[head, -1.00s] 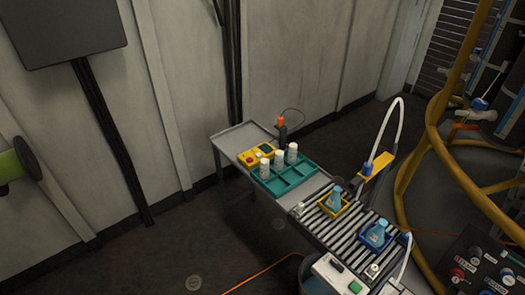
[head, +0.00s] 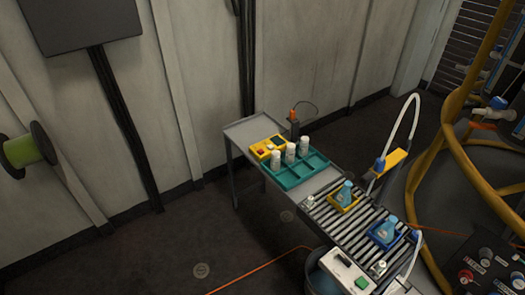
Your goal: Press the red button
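A small yellow box (head: 276,141) stands on the far left end of a grey table (head: 241,132). A small red button (head: 261,151) shows on its top face, beside a dark display. Several white bottles stand close in front of the box and partly cover its near edge. Neither of my grippers is in view.
A teal tray (head: 312,168) holds the white bottles. A roller conveyor (head: 350,225) carries blue flasks in yellow and blue trays. A dark panel (head: 480,258) with red and other knobs is at the lower right. The floor left of the table is mostly clear.

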